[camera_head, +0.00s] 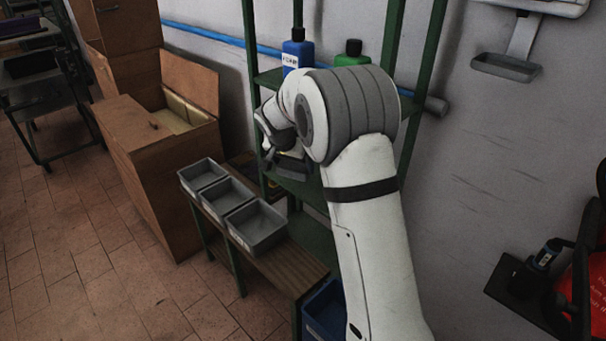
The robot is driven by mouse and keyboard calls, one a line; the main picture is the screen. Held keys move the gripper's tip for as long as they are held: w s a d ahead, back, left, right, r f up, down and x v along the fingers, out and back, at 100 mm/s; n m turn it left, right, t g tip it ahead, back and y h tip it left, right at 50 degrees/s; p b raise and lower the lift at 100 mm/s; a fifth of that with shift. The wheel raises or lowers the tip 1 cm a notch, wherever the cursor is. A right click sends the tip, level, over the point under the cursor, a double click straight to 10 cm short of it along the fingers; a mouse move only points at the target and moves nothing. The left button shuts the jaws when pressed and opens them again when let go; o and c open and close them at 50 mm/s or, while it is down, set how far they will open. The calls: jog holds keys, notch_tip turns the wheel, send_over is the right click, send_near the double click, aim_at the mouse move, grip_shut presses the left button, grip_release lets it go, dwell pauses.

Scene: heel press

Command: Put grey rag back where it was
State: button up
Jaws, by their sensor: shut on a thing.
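My white and grey arm reaches up to a green metal shelf rack. My gripper (268,158), dark and partly hidden by my wrist, is at the middle shelf level, left of the rack's centre. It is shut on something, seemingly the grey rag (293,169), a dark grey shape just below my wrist. The shape is small and partly covered, so its outline and whether it touches the shelf are unclear.
A blue bottle (297,52) and a green bottle (352,54) stand on the upper shelf, close to my wrist. Several grey trays (257,226) sit on a low wooden bench (290,266). An open wooden box (160,160) stands left.

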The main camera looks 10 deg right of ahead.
jog(key=w+d, duration=0.2)
jog(key=d, duration=0.1)
jog(key=shift+w+d, duration=0.1)
jog(key=shift+d, duration=0.05)
notch_tip(320, 180, down, 2)
jog(key=shift+f, duration=0.1)
notch_tip(320, 180, down, 5)
jog(key=shift+w+d+r+b, duration=0.1)
jog(key=shift+d+r+b, duration=0.1)
jog(key=shift+b, duration=0.1)
jog(key=shift+w+d+f, duration=0.1)
jog(key=shift+d+f, duration=0.05)
jog(key=o, duration=0.6)
